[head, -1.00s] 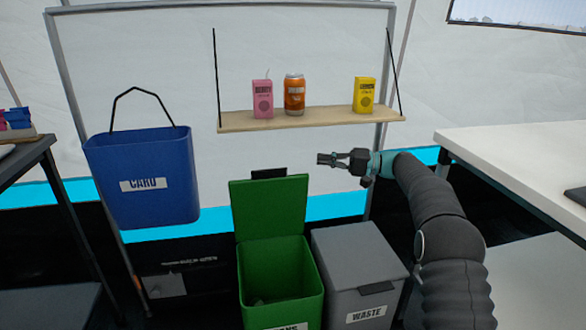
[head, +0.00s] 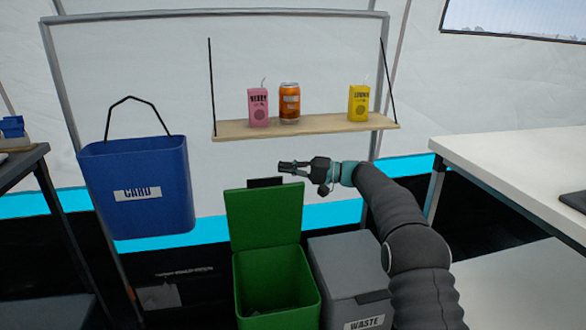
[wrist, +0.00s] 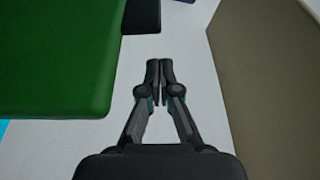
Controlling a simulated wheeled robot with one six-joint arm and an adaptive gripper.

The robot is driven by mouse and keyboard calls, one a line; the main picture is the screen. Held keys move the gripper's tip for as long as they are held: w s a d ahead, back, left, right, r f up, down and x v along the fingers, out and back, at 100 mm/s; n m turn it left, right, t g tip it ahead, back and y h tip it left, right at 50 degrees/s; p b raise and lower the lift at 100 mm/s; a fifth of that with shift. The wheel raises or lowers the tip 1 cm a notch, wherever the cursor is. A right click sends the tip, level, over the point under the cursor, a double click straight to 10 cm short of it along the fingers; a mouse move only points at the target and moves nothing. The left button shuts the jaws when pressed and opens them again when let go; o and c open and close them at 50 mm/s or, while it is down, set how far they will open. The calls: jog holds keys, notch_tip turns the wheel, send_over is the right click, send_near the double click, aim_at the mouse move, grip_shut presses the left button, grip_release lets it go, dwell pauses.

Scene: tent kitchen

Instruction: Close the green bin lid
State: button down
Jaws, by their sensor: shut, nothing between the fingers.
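The green bin (head: 278,300) stands on the floor at the lower middle of the head view. Its green lid (head: 264,217) is open and stands upright at the bin's back, with a dark tab (head: 265,182) on its top edge. My gripper (head: 281,167) is shut and empty, just above and right of the lid's top edge in the head view. In the wrist view the lid (wrist: 55,55) fills the upper left, and the shut fingertips (wrist: 160,68) are to its right, apart from it in the picture.
The grey waste bin (head: 348,275) is closed, right of the green bin. The blue card bin (head: 140,215) hangs at left. A wooden shelf (head: 230,130) above holds a pink carton (head: 258,108), an orange can (head: 289,103) and a yellow carton (head: 358,104). A white table (head: 510,160) is at right.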

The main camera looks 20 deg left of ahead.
jog(key=shift+s+d+f, duration=0.15)
jog(key=shift+s+d, duration=0.25)
jog(key=shift+s, duration=0.25)
jog(key=shift+s+d+f, duration=0.15)
jog(key=shift+s+d, duration=0.2)
jog(key=shift+s, duration=0.3)
jog(key=shift+b, duration=0.3)
